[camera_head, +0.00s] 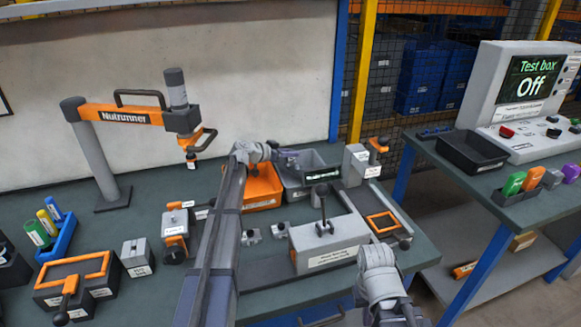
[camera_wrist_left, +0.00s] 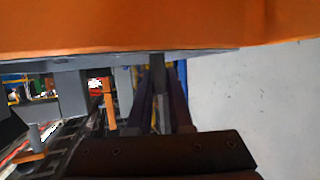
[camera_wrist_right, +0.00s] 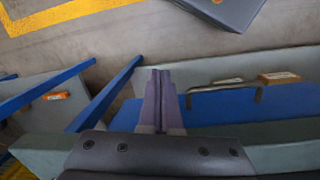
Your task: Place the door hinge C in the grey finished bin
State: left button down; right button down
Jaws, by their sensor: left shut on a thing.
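My left gripper (camera_head: 291,156) reaches over the grey bin (camera_head: 300,184) at the back of the bench. It is shut on a small grey part, the door hinge C, which is mostly hidden in the head view. In the left wrist view the fingers (camera_wrist_left: 160,85) close together with a grey piece (camera_wrist_left: 157,62) between their tips. The bin has a white label on its front, and its inside is partly visible. My right gripper (camera_head: 396,314) is low at the front right of the bench. In the right wrist view its fingers (camera_wrist_right: 158,85) are together and empty.
An orange bin (camera_head: 262,199) stands left of the grey bin, under my left arm. The orange Nutrunner (camera_head: 125,115) stands at the left. A grey lever fixture (camera_head: 325,245) and small metal parts (camera_head: 280,230) are in front. A test box (camera_head: 520,90) stands on the right bench.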

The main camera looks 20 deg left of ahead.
aim_at(291, 161)
pick_arm(q)
jog(key=shift+f+b, duration=1.9)
jog(key=shift+b, duration=0.05)
jog(key=shift+r, duration=0.1)
jog(key=c, duration=1.3)
grip_release()
jog(key=shift+o, duration=1)
